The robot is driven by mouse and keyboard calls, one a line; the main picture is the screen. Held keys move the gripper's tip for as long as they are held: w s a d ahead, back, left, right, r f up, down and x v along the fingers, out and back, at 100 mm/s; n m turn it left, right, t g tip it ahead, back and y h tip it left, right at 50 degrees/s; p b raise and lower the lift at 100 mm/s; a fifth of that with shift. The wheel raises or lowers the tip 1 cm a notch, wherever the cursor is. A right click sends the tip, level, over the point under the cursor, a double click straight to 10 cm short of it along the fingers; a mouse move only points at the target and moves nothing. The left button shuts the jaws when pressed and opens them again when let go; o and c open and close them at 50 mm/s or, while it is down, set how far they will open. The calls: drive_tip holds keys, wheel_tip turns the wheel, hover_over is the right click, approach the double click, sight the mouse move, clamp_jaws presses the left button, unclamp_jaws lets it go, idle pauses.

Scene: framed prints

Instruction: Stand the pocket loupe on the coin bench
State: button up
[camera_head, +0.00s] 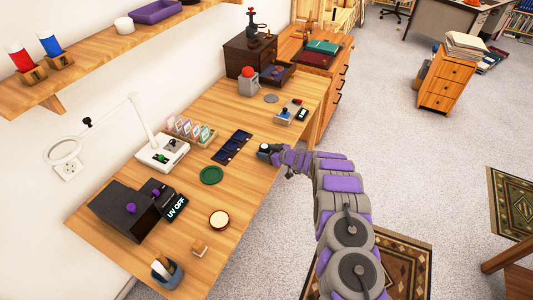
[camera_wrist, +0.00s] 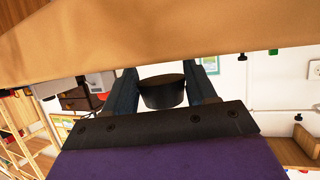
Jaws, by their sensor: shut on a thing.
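A small dark, round-sided object, which looks like the pocket loupe (camera_wrist: 163,92), is held between the two fingers of my gripper (camera_wrist: 165,85). In the head view, my gripper (camera_head: 272,152) reaches over the right edge of the wooden coin bench (camera_head: 243,180), with the dark loupe (camera_head: 264,148) at its tip. The loupe's lower part is hidden there, and I cannot tell whether it touches the bench top. In the wrist view, a wooden surface, likely the bench (camera_wrist: 160,40), fills the upper part.
A dark tray (camera_head: 232,147), a green round mat (camera_head: 211,175) and a cream-topped dish (camera_head: 219,219) lie left of the gripper. A white-based lamp (camera_head: 160,155) stands by the wall. A blue-grey gadget (camera_head: 287,112) lies behind.

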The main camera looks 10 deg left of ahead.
drive_tip(key=shift+r, duration=0.1)
drive_tip(key=o, duration=1.1)
drive_tip(key=shift+c, duration=0.2)
